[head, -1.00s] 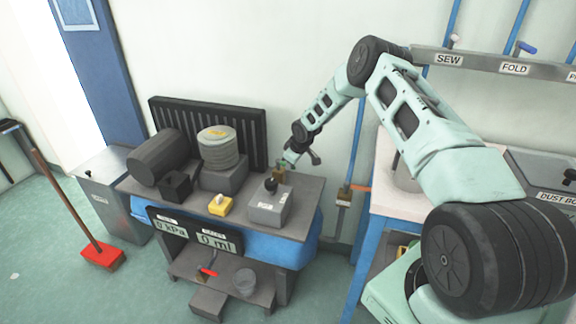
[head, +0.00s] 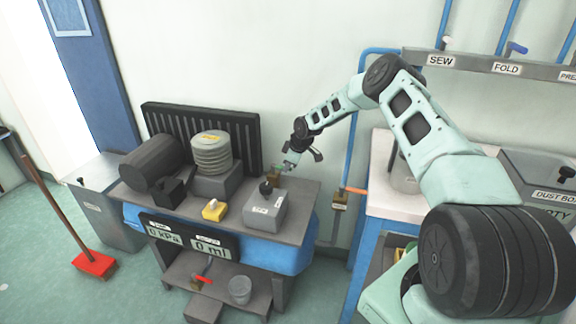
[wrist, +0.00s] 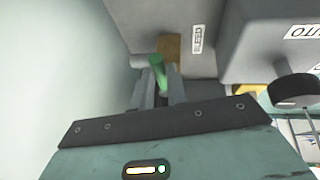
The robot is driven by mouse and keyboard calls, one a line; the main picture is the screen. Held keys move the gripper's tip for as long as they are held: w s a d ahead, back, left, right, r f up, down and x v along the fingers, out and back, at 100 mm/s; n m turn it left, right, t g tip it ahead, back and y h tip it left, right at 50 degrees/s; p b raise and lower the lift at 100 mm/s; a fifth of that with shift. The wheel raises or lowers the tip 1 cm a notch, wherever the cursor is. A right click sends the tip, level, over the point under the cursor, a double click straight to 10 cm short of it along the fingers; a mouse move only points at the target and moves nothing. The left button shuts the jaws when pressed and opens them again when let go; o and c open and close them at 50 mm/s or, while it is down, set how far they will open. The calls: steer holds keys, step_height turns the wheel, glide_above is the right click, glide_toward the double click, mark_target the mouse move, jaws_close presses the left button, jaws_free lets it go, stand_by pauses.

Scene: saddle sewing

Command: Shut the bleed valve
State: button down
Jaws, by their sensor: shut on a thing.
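In the wrist view a green lever (wrist: 157,70) stands at a small brass valve body (wrist: 168,46) beside a grey surface. My gripper (wrist: 159,88) is shut on the green lever, with its fingers on both sides of it. In the head view my gripper (head: 289,166) is at the back right of the bench, next to a small brass and green piece (head: 275,171). The lever's exact angle is hard to tell there.
The bench (head: 232,222) carries a grey box with a black knob (head: 264,209), a ribbed cylinder (head: 211,152) and a yellow block (head: 215,210). Its displays read 0 kPa and 0 ml. A pipe valve with an orange handle (head: 354,190) is to the right.

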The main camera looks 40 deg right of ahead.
steer(key=c, duration=1.4)
jaws_free()
steer(key=b+v, duration=0.1)
steer(key=v, duration=1.6)
steer(key=shift+s+r, duration=0.1)
steer(key=shift+r, duration=0.1)
